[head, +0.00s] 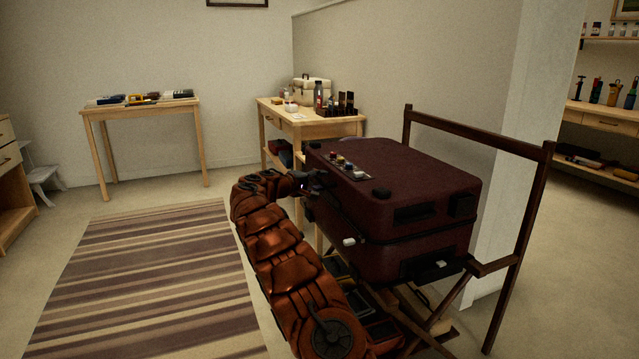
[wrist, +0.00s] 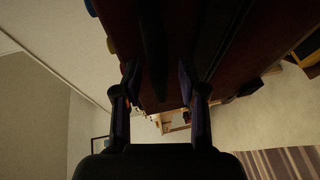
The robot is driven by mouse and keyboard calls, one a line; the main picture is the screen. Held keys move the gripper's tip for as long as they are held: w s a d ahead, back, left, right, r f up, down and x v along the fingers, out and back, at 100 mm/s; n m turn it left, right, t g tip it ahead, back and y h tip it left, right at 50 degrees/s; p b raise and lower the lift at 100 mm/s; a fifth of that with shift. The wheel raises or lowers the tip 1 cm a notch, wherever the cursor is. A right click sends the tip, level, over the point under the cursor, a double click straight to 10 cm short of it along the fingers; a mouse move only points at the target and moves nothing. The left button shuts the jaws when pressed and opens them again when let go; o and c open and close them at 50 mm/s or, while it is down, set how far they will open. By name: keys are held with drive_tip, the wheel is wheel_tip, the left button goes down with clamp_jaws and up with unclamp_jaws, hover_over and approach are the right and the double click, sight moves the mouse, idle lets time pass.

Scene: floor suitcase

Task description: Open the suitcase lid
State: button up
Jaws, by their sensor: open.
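The dark red suitcase (head: 395,205) lies flat on a dark wooden folding rack (head: 525,190), with its lid (head: 410,178) down and a seam line around its side. My gripper (head: 306,186) is open at the suitcase's left side, near its upper edge. In the wrist view the suitcase (wrist: 215,35) fills the top, and my two fingers (wrist: 159,85) stand apart on either side of a dark strip on it. Whether they touch it I cannot tell. Part of the suitcase's left side is hidden by my arm.
Small coloured items (head: 345,164) sit on the lid's left end. A cluttered wooden table (head: 300,125) stands behind the suitcase. Toolboxes (head: 370,325) lie under the rack. A striped rug (head: 150,275) and open floor lie to the left; a white pillar (head: 525,110) is at right.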

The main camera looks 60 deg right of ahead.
drive_tip(key=shift+d, duration=0.1)
clamp_jaws()
idle(0.4)
idle(0.3)
